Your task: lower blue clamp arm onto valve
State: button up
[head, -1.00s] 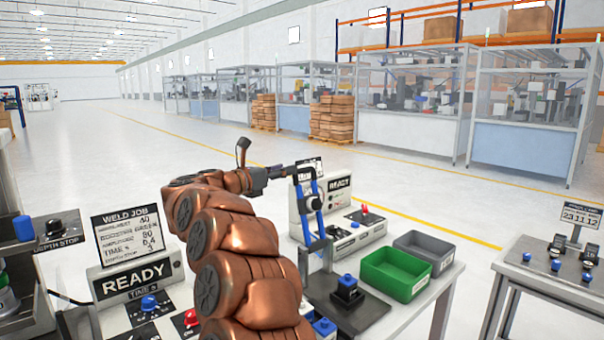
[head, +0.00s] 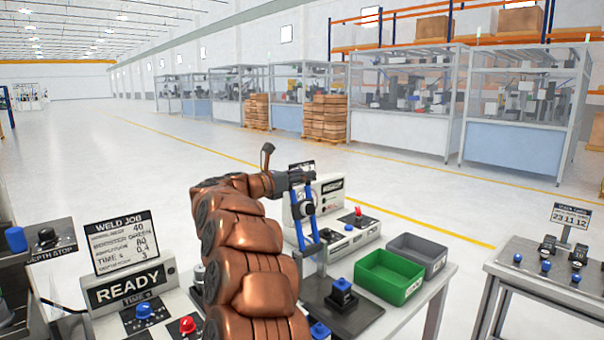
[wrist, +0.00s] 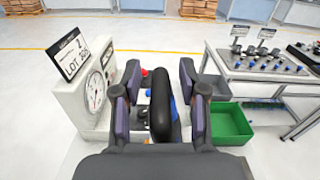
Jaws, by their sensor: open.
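The blue clamp arm (head: 303,222) stands raised and nearly upright on its grey post, in the head view. Its black handle (wrist: 160,110) lies between my fingers in the wrist view, with gaps on both sides. A strip of the blue arm (wrist: 178,108) shows just right of the handle. My gripper (head: 306,177) is at the top of the clamp arm; its fingers (wrist: 160,104) are open around the handle. The valve (head: 342,291), a dark block with a blue top, sits on the dark base plate (head: 362,318) below and right of the arm.
A green bin (head: 390,277) and grey bin (head: 416,255) stand right of the fixture. A white gauge box (wrist: 88,97) with a lot sign is left of my fingers. A READY console (head: 130,290) is at left, a switch table (head: 540,270) at right.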

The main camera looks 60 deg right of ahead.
jog(key=shift+d, duration=0.1)
grip_shut()
dwell(0.4)
